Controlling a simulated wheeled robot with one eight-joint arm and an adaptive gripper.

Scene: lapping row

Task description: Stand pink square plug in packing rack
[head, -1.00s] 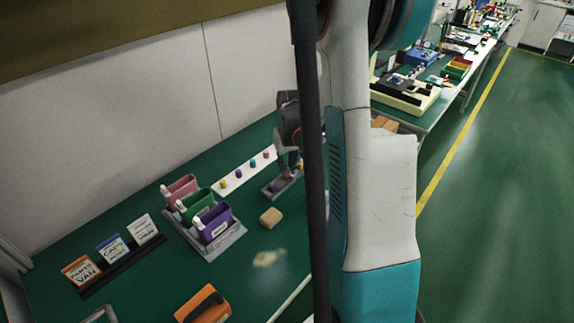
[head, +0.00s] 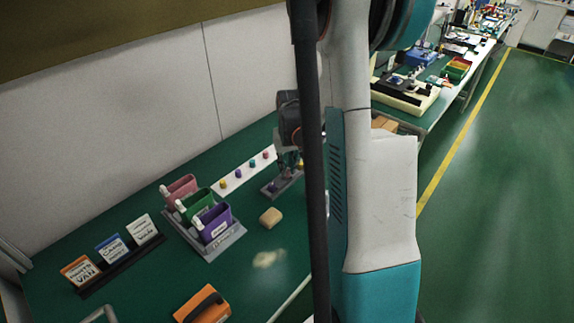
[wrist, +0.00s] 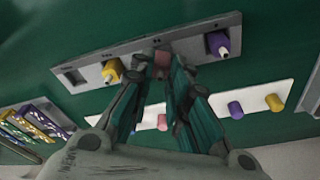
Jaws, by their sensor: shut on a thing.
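My gripper (wrist: 162,72) is shut on the pink square plug (wrist: 160,64), which sits between the fingertips in the wrist view. The plug is over the grey packing rack (wrist: 140,50); I cannot tell whether its lower end is inside a socket. A yellow plug (wrist: 112,72) stands in the rack to its left and a purple plug (wrist: 218,43) to its right. An open square socket (wrist: 74,77) is at the rack's left end. In the head view the rack (head: 268,190) shows beside my dark column, and my gripper (head: 288,168) is above it, partly hidden.
A white strip (head: 234,180) with several coloured plugs lies behind the rack. A tan block (head: 270,217) lies in front of it. Pink, green and purple bins (head: 212,226) stand in a grey tray at left. An orange case (head: 203,305) is nearer.

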